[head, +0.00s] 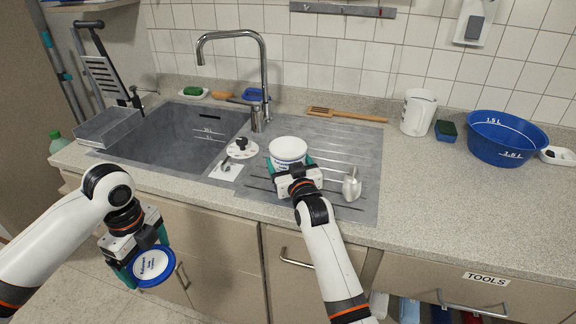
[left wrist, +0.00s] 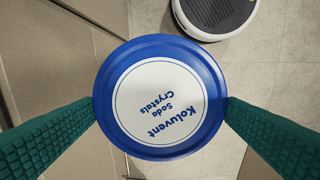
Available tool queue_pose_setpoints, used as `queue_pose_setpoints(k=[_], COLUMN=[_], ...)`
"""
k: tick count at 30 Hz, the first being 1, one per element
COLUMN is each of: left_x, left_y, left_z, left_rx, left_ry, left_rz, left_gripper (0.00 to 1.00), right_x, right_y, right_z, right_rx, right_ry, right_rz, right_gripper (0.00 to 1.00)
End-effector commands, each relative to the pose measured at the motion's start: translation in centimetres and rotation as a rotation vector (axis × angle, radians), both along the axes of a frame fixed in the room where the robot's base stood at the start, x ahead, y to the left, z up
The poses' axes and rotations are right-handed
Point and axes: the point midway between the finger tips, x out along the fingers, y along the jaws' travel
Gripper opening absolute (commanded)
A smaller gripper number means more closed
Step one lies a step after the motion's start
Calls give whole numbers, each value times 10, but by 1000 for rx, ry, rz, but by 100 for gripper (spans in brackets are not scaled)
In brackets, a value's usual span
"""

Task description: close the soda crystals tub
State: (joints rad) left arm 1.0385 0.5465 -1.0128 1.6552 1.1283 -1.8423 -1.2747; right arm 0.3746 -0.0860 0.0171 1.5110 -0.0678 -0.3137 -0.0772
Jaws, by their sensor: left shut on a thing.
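A blue-rimmed round lid with a white label reading "Koluvent Soda Crystals" (head: 152,265) is in my left gripper (head: 148,262), low in front of the cabinet doors. In the left wrist view the lid (left wrist: 160,98) faces the camera, with a green finger pressed on each side of its rim. The white tub with dark blue lettering (head: 288,150) stands upright on the grey drainboard. My right gripper (head: 291,165) is at its near side, green fingers to its left and right. I cannot tell whether they touch the tub. The lid is apart from the tub.
The sink basin (head: 165,135) is left of the drainboard. A white round gadget (head: 241,148) is left of the tub, a silver jug-like item (head: 352,185) right of it. A wooden spatula (head: 345,115) lies behind. The counter is clear to the right, before the blue bowl (head: 505,140).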

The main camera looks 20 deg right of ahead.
Motion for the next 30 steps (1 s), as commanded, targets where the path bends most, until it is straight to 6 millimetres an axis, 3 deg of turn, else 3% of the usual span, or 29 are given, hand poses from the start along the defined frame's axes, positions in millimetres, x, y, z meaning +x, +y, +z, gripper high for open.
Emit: queue_pose_setpoints(k=[1, 6, 14, 30], left_x=[0, 0, 0, 0], left_y=[0, 0, 0, 0], left_z=[0, 0, 0, -2], left_rx=[0, 0, 0, 0], left_ry=[0, 0, 0, 0], left_rz=[0, 0, 0, 0], left_gripper=[71, 71, 71, 71], right_x=[0, 0, 0, 0], right_y=[0, 0, 0, 0], right_z=[0, 2, 6, 95], right_rx=[0, 0, 0, 0], right_ry=[0, -4, -5, -7], right_rz=[0, 0, 0, 0], right_gripper=[72, 46, 46, 46])
